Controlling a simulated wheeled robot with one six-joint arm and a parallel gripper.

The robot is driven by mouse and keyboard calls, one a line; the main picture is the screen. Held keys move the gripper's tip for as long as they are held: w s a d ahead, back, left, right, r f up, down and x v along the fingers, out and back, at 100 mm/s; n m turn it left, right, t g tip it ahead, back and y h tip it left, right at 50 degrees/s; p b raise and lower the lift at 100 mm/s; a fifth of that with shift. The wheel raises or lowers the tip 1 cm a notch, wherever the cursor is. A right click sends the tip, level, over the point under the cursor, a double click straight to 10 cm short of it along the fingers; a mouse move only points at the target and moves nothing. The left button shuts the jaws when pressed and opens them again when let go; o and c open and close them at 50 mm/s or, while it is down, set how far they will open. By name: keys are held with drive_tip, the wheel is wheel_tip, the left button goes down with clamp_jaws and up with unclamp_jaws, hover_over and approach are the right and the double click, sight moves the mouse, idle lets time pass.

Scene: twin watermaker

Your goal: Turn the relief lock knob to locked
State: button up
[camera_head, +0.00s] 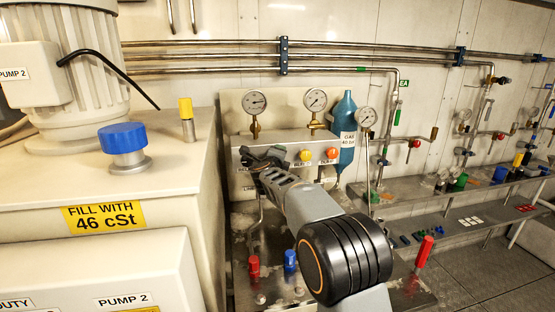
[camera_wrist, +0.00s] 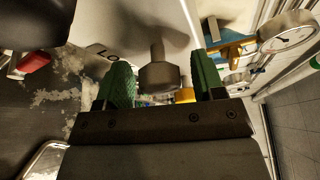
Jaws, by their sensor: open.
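In the wrist view a grey metal knob (camera_wrist: 159,76) with a narrower stem stands between the green finger pads of my gripper (camera_wrist: 161,66). The gripper is open, with a pad on either side of the knob and visible gaps. In the head view my gripper (camera_head: 262,158) is at the left part of the grey valve panel (camera_head: 355,146) and hides the knob there. The knob's lock setting cannot be read.
A yellow knob (camera_head: 306,155) and an orange knob (camera_head: 332,153) sit right of my gripper. Gauges (camera_head: 256,102) stand above, and a blue gas bottle (camera_head: 346,150) stands beside the panel. Red (camera_head: 253,267) and blue (camera_head: 290,260) handles rise below. A large pump cabinet fills the left.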

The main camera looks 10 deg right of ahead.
drive_tip(key=b+v, duration=0.1)
drive_tip(key=v, duration=1.2)
drive_tip(key=shift+s+a+b, duration=0.15)
drive_tip(key=shift+s+b, duration=0.25)
drive_tip(key=s+a+f+n+g+y+p, duration=0.1)
drive_tip(key=s+n+g+y+p, duration=0.1)
drive_tip(key=s+n+y, duration=0.5)
drive_tip(key=s+a+f+n+g+y+p, duration=0.1)
drive_tip(key=s+a+n+y+p, duration=0.15)
drive_tip(key=n, duration=0.75)
drive_tip(key=s+d+f+n+g+h, duration=0.1)
drive_tip(key=s+d+f+n+g, duration=0.1)
drive_tip(key=s, duration=0.4)
drive_tip(key=s+d+f+n+g+h+p, duration=0.1)
drive_tip(key=s+d+f+n+g, duration=0.2)
drive_tip(key=s, duration=0.4)
drive_tip(key=s+d+f+n+g+h+p, duration=0.1)
drive_tip(key=s+d+f+n+g, duration=0.2)
drive_tip(key=s+f, duration=0.3)
drive_tip(key=shift+s+n+g, duration=0.2)
drive_tip(key=shift+n+g, duration=0.1)
drive_tip(key=shift+g, duration=0.2)
